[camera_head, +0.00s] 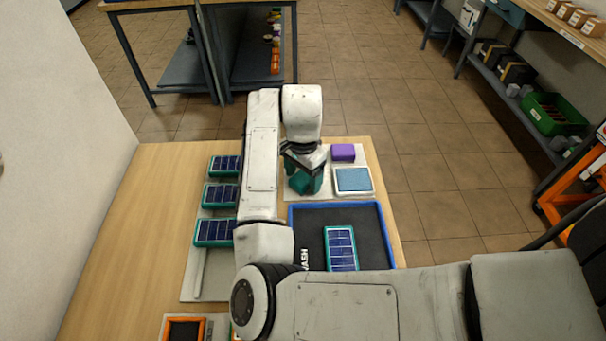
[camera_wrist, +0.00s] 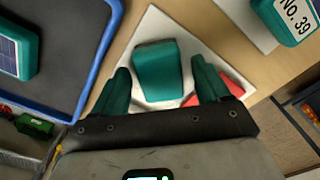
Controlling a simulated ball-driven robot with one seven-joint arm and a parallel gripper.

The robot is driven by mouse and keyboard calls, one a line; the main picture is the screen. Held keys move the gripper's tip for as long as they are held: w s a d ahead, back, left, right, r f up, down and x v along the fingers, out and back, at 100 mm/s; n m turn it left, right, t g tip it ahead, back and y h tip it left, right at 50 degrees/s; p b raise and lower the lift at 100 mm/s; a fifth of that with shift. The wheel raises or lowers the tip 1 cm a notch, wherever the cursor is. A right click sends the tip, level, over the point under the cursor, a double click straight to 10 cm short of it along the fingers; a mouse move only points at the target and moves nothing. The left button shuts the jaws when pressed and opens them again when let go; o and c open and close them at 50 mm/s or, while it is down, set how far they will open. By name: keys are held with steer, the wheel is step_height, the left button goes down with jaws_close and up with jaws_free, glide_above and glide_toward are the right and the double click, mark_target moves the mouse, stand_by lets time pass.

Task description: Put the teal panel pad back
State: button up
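A teal pad (camera_wrist: 158,70) shows in the wrist view, lying on a white board (camera_wrist: 152,22). My gripper (camera_wrist: 160,65) is open, with one dark teal finger on each side of the pad and visible gaps between. In the head view my gripper (camera_head: 304,180) is over the left part of the white board (camera_head: 328,191). There the teal of the pad and of the fingers cannot be told apart, and the arm hides part of the board.
A purple block (camera_head: 343,152) and a blue pad in a white frame (camera_head: 352,180) share the board. A blue-rimmed tray (camera_head: 386,234) holds a solar panel (camera_head: 340,248). Several teal-framed panels (camera_head: 220,195) stand left of my arm. A red piece (camera_wrist: 212,90) shows behind a finger.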

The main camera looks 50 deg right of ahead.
mark_target(303, 177)
steer(key=shift+r, duration=0.1)
step_height(303, 177, up, 12)
steer(key=shift+p, duration=0.35)
stand_by(0.6)
